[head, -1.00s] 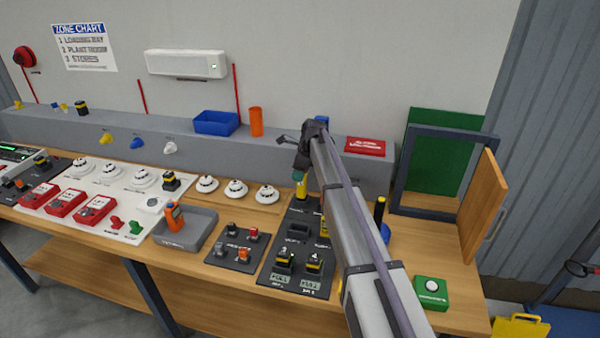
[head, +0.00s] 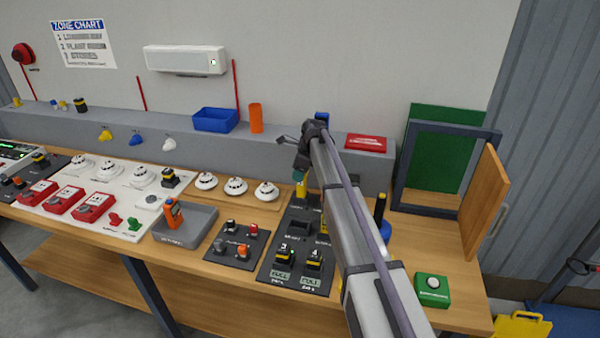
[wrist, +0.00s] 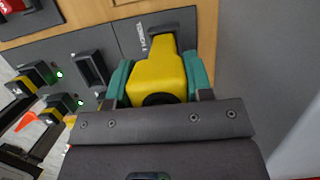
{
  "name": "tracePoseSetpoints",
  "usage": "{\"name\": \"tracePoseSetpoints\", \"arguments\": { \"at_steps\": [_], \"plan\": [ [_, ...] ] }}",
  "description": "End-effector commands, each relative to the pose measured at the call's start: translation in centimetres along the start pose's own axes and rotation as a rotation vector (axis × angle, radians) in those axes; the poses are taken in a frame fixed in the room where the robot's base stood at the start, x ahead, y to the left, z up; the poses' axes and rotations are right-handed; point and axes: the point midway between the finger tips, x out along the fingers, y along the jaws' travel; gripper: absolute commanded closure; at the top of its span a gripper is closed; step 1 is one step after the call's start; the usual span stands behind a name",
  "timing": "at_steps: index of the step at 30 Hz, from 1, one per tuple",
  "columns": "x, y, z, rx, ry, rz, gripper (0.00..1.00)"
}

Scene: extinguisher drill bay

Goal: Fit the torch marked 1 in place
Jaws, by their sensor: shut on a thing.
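A yellow torch (wrist: 157,78) is held between the teal fingers of my gripper (wrist: 158,82). Its narrower front points away from the wrist camera, over a dark board (wrist: 97,40) with a label reading "TORCH 1". A black holder (wrist: 168,35) shows just beyond the torch's front; whether the torch touches or sits in it I cannot tell. In the head view my gripper (head: 300,178) is at the back end of the dark board (head: 268,262), with the yellow torch (head: 302,190) below its fingers. My arm hides part of the board.
An empty black slot (wrist: 92,68) lies left of the torch in the wrist view. Two black-yellow packs (head: 283,257) sit at the board's front. A framed door (head: 484,205) stands open at the right.

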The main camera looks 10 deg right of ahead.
Motion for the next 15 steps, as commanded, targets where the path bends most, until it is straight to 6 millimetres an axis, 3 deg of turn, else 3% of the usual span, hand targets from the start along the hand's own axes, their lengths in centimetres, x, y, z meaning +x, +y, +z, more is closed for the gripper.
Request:
{"name": "tracePoseSetpoints", "arguments": {
  "at_steps": [15],
  "plan": [
    [0.82,0.0,-0.23,0.0,0.0,0.0,0.85]
  ]
}}
